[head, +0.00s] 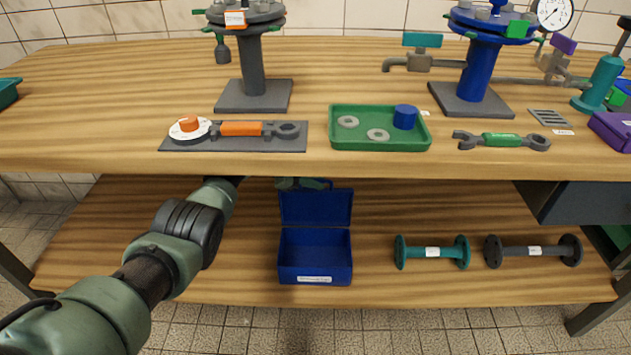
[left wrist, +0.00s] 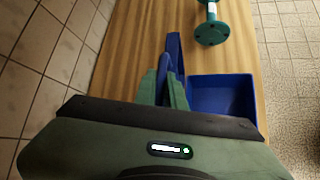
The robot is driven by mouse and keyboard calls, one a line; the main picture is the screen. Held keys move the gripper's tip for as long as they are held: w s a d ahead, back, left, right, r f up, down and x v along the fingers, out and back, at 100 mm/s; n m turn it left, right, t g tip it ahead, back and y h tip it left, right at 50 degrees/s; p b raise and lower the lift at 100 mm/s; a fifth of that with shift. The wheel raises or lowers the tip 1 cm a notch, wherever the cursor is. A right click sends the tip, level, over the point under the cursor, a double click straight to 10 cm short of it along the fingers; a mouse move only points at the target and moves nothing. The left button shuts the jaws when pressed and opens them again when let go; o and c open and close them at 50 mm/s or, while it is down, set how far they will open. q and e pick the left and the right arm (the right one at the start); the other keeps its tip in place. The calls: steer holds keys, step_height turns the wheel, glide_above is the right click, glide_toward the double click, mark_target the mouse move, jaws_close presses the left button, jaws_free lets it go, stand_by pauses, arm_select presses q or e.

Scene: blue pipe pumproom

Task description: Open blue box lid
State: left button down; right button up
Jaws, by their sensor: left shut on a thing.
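The blue box (head: 316,279) stands on the lower shelf with its inside showing, empty. Its lid (head: 316,208) stands up, roughly upright, at the back of the box. My left gripper (head: 300,183) is at the lid's top edge, partly hidden under the tabletop edge. In the left wrist view, my left gripper (left wrist: 164,82) is shut on the blue lid (left wrist: 174,48), with the open box (left wrist: 225,95) to its right. My right gripper is not in view.
A teal flanged pipe (head: 432,252) and a dark flanged pipe (head: 533,251) lie right of the box. The tabletop (head: 330,60) overhangs the shelf and holds a green tray (head: 380,143), wrenches and valve stands. The shelf between box and teal pipe is clear.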

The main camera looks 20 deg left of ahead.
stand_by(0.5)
arm_select(q)
steer(key=c, duration=1.8)
jaws_free()
steer(key=shift+o, duration=0.2)
